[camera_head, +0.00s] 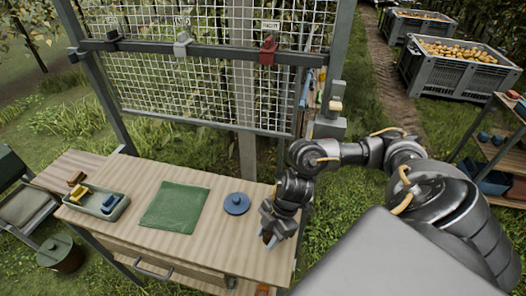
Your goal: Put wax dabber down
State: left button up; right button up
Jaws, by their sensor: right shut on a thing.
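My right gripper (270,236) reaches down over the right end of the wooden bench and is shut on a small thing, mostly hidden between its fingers. I take it to be the wax dabber, but its shape does not show clearly. The gripper is low over the bench top (207,247); I cannot tell whether the held thing touches the wood. Just left of the gripper is a round blue lidded pot (236,204) with a knob on top. My left gripper is not in view.
A green cloth (174,207) lies mid-bench. A grey-green tray (121,207) with a yellow and a blue item is at left, with a brown block (76,178) behind it. A wire mesh panel (205,85) stands behind. Bare wood shows in front of the blue pot.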

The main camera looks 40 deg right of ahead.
aim_at(265, 242)
jog(key=shift+a+f, duration=0.3)
jog(key=shift+f, duration=0.1)
jog(key=shift+a+f, duration=0.25)
jog(key=shift+a, duration=0.05)
notch_tip(265, 242, down, 2)
jog(key=shift+a+f, duration=0.15)
jog(key=shift+f, duration=0.1)
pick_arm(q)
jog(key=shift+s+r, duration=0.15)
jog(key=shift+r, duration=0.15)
pick_arm(e)
jog(key=shift+f, duration=0.5)
jog(key=o, duration=0.9)
jog(key=v, duration=1.2)
